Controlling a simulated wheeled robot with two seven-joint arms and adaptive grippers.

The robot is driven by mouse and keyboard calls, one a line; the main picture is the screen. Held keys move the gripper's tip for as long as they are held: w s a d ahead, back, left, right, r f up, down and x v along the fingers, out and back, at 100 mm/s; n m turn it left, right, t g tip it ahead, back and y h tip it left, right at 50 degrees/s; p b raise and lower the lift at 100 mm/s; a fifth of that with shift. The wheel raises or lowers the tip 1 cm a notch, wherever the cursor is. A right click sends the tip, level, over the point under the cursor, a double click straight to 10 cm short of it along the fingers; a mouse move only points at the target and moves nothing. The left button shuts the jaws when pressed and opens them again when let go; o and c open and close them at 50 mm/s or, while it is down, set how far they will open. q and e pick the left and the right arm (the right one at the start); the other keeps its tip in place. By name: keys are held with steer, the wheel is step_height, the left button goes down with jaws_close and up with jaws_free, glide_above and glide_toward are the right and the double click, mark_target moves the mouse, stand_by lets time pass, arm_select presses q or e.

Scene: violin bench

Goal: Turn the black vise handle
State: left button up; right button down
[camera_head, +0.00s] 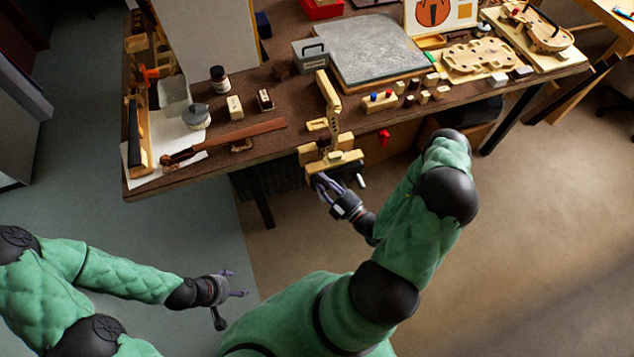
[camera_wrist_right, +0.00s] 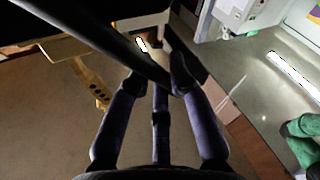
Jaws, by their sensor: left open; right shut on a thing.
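A wooden vise (camera_head: 338,160) is mounted at the front edge of the workbench, with a pale carved wooden piece (camera_head: 328,95) standing upright at it. My right gripper (camera_head: 322,182) is just below and in front of the vise. In the right wrist view its fingers (camera_wrist_right: 160,82) are shut on the black vise handle (camera_wrist_right: 105,42), a dark bar slanting in from the upper left. In the head view the handle is mostly hidden and hard to tell from the fingers. My left gripper (camera_head: 238,284) is open and empty, low over the floor, away from the bench.
The workbench (camera_head: 270,158) carries a dark brown wooden neck-like piece (camera_head: 225,140), a small dark bottle (camera_head: 220,80), a grey slab (camera_head: 375,50) and several small blocks. A red item (camera_head: 384,136) is at the front edge right of the vise. The floor in front is clear.

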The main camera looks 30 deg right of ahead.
steer(key=shift+s+d+r+m+t, duration=0.15)
steer(key=shift+d+r+m+t, duration=0.2)
steer(key=shift+d+m, duration=0.3)
steer(key=c, duration=1.1)
jaws_free()
steer(key=shift+s, duration=0.1)
steer(key=v, duration=1.2)
steer(key=shift+a, duration=0.1)
